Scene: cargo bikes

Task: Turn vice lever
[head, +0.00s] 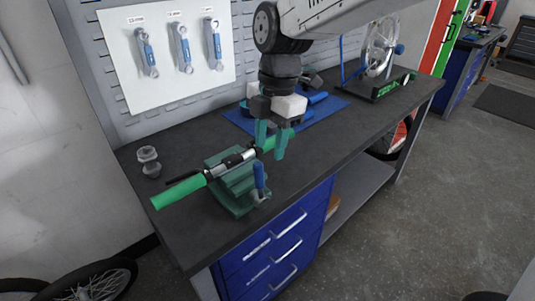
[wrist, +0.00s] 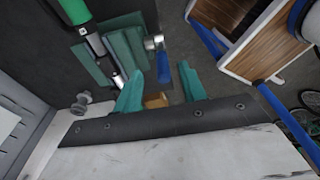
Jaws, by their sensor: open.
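The green vice (head: 236,190) stands near the front edge of the workbench and also shows in the wrist view (wrist: 127,45). Its lever (head: 259,176) has a blue handle that stands roughly upright at the vice's front in the head view; the lever also shows in the wrist view (wrist: 163,66). A handlebar with green grips (head: 180,192) lies across the top of the vice. My gripper (head: 271,150) is open with nothing seen between its green fingers. It is above and beyond the lever, apart from it, close to the handlebar's far grip. Its fingers also show in the wrist view (wrist: 162,92).
A grey bolt-like part (head: 149,162) stands at the bench's left. A blue mat (head: 315,112) with tools and a wheel stand (head: 385,90) lie farther back. Wrenches hang on a white board (head: 165,50). Blue drawers (head: 270,250) sit below the bench top (head: 330,150).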

